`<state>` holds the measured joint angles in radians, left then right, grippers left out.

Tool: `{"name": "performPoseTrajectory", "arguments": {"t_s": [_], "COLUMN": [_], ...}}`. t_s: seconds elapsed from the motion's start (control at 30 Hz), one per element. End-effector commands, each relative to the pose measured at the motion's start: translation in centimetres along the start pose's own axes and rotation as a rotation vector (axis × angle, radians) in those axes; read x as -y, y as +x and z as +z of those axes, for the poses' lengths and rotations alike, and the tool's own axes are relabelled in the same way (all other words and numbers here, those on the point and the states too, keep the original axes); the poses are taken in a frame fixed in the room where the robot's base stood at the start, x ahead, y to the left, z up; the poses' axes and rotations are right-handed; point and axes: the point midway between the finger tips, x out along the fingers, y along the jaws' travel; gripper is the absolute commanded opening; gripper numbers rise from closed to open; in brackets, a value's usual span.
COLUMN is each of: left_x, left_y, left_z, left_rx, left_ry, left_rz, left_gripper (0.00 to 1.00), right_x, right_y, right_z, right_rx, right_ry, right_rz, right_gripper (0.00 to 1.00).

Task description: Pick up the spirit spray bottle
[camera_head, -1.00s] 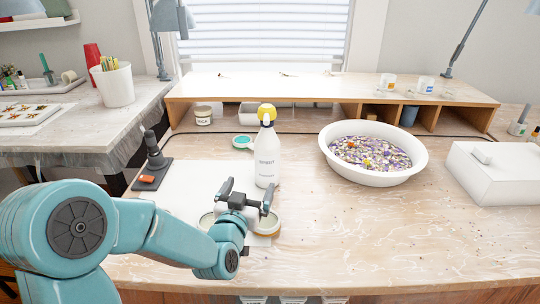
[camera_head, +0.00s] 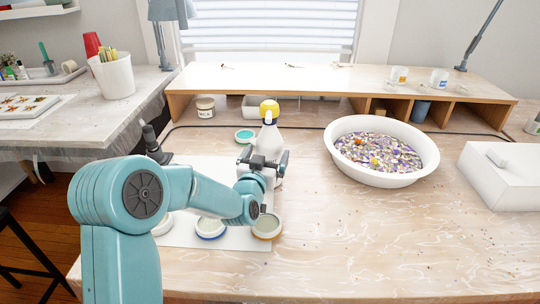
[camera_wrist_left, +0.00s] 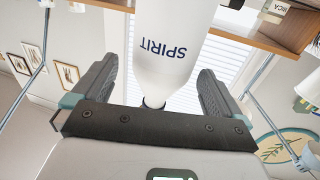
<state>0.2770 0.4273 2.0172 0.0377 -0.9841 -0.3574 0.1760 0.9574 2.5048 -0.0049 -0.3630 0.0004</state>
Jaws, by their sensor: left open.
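The spirit spray bottle (camera_head: 269,137) is white with a yellow top and stands upright near the middle of the bench. My left gripper (camera_head: 264,156) is in front of it, at the height of its body, with a finger toward either side. In the left wrist view the picture is upside down. There the bottle (camera_wrist_left: 172,50), lettered SPIRIT, shows between the two spread fingers of the gripper (camera_wrist_left: 158,84). The gripper is open, and gaps show on both sides of the bottle. The gripper hides the bottle's lower part in the head view. My right gripper is not in view.
A white basin (camera_head: 428,160) of colored bits stands to the right, with a white box (camera_head: 503,178) beyond it. Several round molds, one blue-rimmed (camera_head: 210,228), sit on a white sheet (camera_head: 190,243) in front. A wooden shelf (camera_head: 340,82) runs behind.

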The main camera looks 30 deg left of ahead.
Motion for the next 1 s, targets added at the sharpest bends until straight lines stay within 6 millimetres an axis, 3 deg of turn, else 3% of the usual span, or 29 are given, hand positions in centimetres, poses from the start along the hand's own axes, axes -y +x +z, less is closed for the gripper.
{"name": "performPoseTrajectory", "arguments": {"t_s": [0.17, 0.43, 0.73, 0.9, 1.0], "left_x": [0.1, 0.5, 0.5, 0.5, 0.5], "left_y": [1.5, 5.6, 6.1, 6.1, 6.1], "left_z": [-0.1, -0.1, -0.1, -0.1, -0.2], "left_rx": [0.0, 0.0, 0.0, 0.0, -0.004], "left_ry": [0.0, 0.0, -0.001, 0.0, 0.0], "left_rz": [-0.001, -0.001, -0.001, -0.001, -0.001], "left_gripper": [1.0, 1.0, 1.0, 0.45, 0.37], "right_x": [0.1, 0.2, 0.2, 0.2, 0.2], "right_y": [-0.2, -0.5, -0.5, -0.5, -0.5], "right_z": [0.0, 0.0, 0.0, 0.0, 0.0], "right_rx": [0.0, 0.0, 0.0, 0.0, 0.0], "right_ry": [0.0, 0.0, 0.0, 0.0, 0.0], "right_rz": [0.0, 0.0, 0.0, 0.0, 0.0], "right_gripper": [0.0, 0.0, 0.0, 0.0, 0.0]}}
